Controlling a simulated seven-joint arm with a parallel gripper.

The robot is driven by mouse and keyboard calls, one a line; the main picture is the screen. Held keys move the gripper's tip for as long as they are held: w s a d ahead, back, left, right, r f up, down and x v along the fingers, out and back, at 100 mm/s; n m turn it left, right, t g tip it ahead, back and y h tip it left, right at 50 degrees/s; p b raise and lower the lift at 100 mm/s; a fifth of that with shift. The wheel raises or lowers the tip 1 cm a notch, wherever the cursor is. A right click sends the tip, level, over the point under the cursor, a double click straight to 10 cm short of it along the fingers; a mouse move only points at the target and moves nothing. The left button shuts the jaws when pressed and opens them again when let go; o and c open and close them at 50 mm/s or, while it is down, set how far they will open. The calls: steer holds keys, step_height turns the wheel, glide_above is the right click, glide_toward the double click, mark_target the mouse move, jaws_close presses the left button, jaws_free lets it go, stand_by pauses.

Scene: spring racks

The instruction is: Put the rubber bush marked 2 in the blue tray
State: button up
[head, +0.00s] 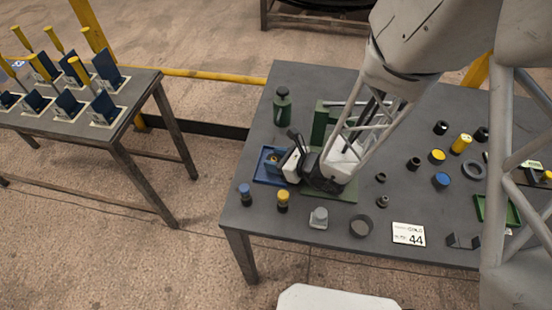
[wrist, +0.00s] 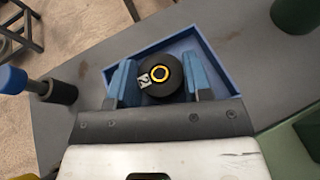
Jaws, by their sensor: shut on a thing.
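The rubber bush (wrist: 172,88) is black and round, with a yellow ring around its bore and a white tag reading 2. My gripper (wrist: 160,78) is shut on it, one blue fingertip on each side. Bush and fingertips are over the blue tray (wrist: 222,68), with tray walls showing behind and to the right. Whether the bush touches the tray floor I cannot tell. In the head view the blue tray (head: 262,178) is at the left of the dark table, and my gripper (head: 285,162) is over its right part, partly hiding it.
A green fixture (head: 319,122) stands right of the tray, and a dark green bottle-shaped part (head: 282,108) behind it. A blue-topped peg (head: 245,194) and a yellow-topped peg (head: 283,200) stand in front. Several bushes and rings lie on the table's right side.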

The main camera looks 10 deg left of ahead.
steer(key=shift+f, duration=0.15)
steer(key=o, duration=0.9)
steer(key=shift+s+d+r, duration=0.15)
steer(key=shift+d+r, duration=0.25)
steer(key=shift+d, duration=0.15)
steer(key=shift+v, duration=5.35)
